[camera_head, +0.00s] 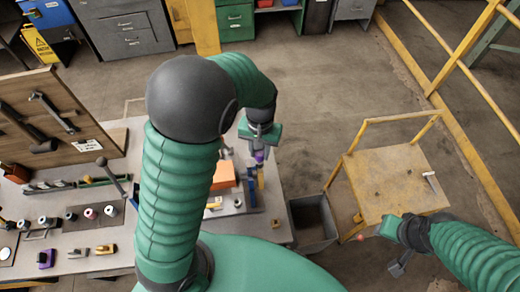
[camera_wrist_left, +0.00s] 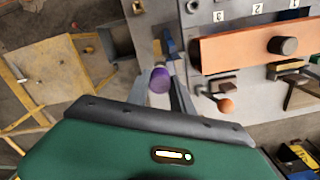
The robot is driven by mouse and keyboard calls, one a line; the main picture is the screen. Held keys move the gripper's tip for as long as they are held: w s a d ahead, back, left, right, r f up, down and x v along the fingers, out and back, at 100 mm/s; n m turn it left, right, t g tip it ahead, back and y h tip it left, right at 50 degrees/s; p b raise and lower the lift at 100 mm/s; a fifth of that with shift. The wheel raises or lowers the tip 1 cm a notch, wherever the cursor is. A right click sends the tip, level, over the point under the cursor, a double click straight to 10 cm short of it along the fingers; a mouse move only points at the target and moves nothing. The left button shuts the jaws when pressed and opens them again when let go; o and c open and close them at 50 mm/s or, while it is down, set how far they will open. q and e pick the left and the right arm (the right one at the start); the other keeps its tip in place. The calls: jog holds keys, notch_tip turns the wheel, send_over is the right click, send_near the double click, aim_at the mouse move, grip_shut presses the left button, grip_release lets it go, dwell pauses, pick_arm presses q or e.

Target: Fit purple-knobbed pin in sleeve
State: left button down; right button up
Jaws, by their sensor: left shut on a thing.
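The purple-knobbed pin shows its round purple knob (camera_wrist_left: 159,79) in the left wrist view, between the fingers of my left gripper (camera_wrist_left: 160,90). My left gripper is shut on the pin. In the head view my left gripper (camera_head: 258,150) is above the right end of the workbench, with the purple knob (camera_head: 259,157) just below it. The pin's shaft is mostly hidden, and I cannot tell whether its tip is in a sleeve. A blue upright part (camera_wrist_left: 170,42) stands just beyond the knob. My right gripper (camera_head: 390,228) is near the yellow cart; its fingers are unclear.
The workbench (camera_head: 75,240) carries several knobs and small parts at left. An orange block (camera_wrist_left: 245,52) sits beside the left gripper. A grey bin (camera_head: 312,220) stands off the bench's right end. The yellow cart (camera_head: 385,180) is farther right. A tool board (camera_head: 50,120) stands at left.

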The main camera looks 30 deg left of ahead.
pick_arm(q)
jog(key=shift+f+b, duration=0.9)
jog(key=shift+f, duration=0.45)
jog(key=c, duration=1)
grip_release()
jog(key=shift+c, duration=0.2)
jog(key=shift+r, duration=0.1)
jog(key=shift+w+r, duration=0.1)
jog(key=shift+r, duration=0.25)
notch_tip(320, 180, up, 16)
jog(key=b, duration=0.2)
jog(key=shift+w, duration=0.25)
jog(key=shift+f, duration=0.15)
